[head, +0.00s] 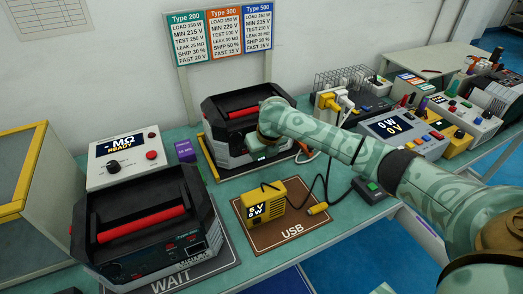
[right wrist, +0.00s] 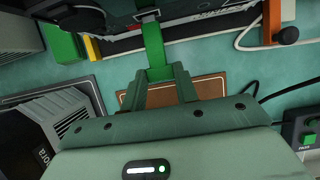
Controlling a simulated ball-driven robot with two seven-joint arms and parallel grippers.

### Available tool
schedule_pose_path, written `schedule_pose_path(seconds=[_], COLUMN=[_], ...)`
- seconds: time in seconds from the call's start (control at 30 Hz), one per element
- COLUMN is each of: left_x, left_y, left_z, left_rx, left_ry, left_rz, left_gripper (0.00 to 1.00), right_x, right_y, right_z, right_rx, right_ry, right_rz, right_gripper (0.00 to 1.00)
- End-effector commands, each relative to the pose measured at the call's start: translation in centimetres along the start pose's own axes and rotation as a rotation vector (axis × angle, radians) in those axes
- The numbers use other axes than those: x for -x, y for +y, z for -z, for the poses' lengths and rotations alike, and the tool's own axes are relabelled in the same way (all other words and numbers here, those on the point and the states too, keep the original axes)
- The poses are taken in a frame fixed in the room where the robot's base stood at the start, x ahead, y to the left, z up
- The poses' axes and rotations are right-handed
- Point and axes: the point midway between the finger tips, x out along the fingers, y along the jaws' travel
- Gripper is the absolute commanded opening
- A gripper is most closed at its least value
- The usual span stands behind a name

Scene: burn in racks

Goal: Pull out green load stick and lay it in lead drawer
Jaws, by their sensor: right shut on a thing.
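My right gripper (head: 261,151) is at the front of the rear black power station (head: 233,106), which has a red handle bar. In the right wrist view the gripper (right wrist: 159,82) is shut on the green load stick (right wrist: 153,45). The stick points away from the fingers, and its far end meets a grey socket piece at the station's front. I cannot tell how deep it sits. In the head view the arm and hand hide the stick. I cannot make out the lead drawer. My left gripper is not in view.
A second power station (head: 140,235) stands on the WAIT mat at front left. A megohm meter (head: 122,157) is at left. Instruments crowd the right.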

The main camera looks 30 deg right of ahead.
Motion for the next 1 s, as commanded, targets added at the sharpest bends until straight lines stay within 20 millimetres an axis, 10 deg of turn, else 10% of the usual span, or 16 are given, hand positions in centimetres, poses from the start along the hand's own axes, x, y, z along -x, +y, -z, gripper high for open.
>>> schedule_pose_path(seconds=[1.0], left_x=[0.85], left_y=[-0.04], left_z=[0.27], left_rx=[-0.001], left_ry=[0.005], left_rz=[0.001], left_gripper=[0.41], right_x=[0.32], right_y=[-0.01], right_z=[0.57], right_rx=[0.0], right_ry=[-0.001], right_rz=[0.0], right_gripper=[0.0])
